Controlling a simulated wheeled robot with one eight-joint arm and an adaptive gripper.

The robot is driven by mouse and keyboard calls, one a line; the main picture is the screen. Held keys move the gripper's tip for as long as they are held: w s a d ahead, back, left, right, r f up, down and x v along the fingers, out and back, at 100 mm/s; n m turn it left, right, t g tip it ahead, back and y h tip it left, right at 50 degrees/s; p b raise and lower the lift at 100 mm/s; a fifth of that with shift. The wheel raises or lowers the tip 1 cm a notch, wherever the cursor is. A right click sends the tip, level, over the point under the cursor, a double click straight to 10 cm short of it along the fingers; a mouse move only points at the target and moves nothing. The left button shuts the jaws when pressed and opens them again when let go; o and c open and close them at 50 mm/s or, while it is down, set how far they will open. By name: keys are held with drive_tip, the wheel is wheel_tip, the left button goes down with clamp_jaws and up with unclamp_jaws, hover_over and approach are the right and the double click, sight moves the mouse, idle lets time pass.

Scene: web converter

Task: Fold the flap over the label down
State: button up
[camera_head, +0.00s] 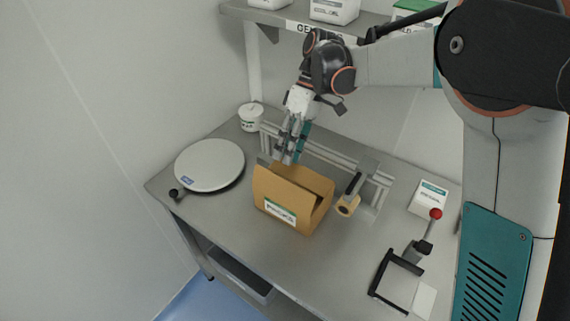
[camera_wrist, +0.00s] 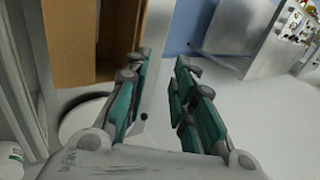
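A brown cardboard box (camera_head: 275,188) stands on the bench, with a white and green label (camera_head: 280,211) low on its front face. The cardboard above the label seems to stand up as a raised flap, but its fold line is hard to make out. The box also shows at the top left of the wrist view (camera_wrist: 66,40), with a dark gap in it. My gripper (camera_head: 289,150) is above the box's back left edge, fingers pointing down. In the wrist view its two teal fingers (camera_wrist: 160,88) are apart with nothing between them. I cannot tell whether they touch the box.
A metal rail frame (camera_head: 335,158) with a tape roll (camera_head: 347,205) stands behind and right of the box. A round scale (camera_head: 209,164) is at left, a white tub (camera_head: 250,116) behind it. A red-knobbed lever device (camera_head: 420,245) is at right. The bench front is clear.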

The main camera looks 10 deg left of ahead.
sight(284, 180)
wheel_tip(284, 180, up, 3)
drive_tip(key=w+d+t+h+p, duration=0.1)
drive_tip(key=w+t+p, duration=0.15)
drive_tip(key=p, duration=0.25)
drive_tip(key=shift+g, duration=0.35)
drive_tip(key=b+x, duration=0.1)
drive_tip(key=x, duration=1.2)
drive_tip(key=shift+s+f+b, duration=0.1)
drive_tip(key=shift+f+b, duration=0.2)
drive_tip(key=shift+b, duration=0.05)
clamp_jaws()
